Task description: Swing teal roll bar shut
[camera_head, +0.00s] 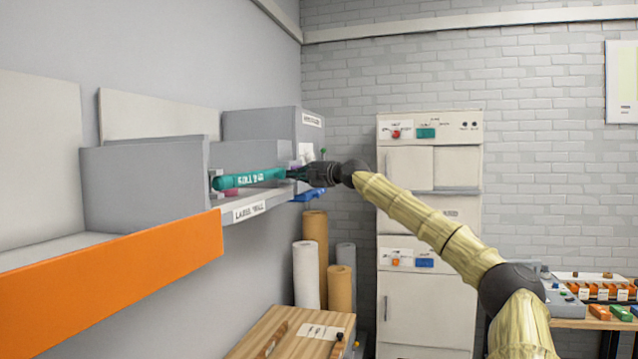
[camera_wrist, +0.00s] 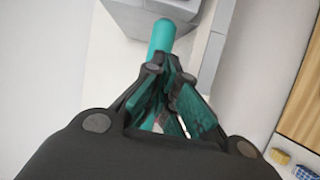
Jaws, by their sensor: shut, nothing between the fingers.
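The teal roll bar (camera_head: 250,179) runs across the front of the grey bay above the label shelf, with pale lettering on it. Its left end meets a small bracket at the bay's left side. Its right end is close to my gripper (camera_head: 300,173). In the wrist view one rounded end of the teal bar (camera_wrist: 160,36) shows just beyond the fingertips of my gripper (camera_wrist: 168,72). The fingers are shut with nothing between them. They are at or very near the bar; I cannot tell whether they touch it. The far side of the bar is hidden.
An orange-fronted shelf (camera_head: 120,265) stands at the left. The grey label shelf (camera_head: 265,205) and a blue handle-like piece (camera_head: 309,195) lie below the bar. Paper rolls (camera_head: 306,274) stand beneath. A cream cabinet (camera_head: 430,300) is behind my arm.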

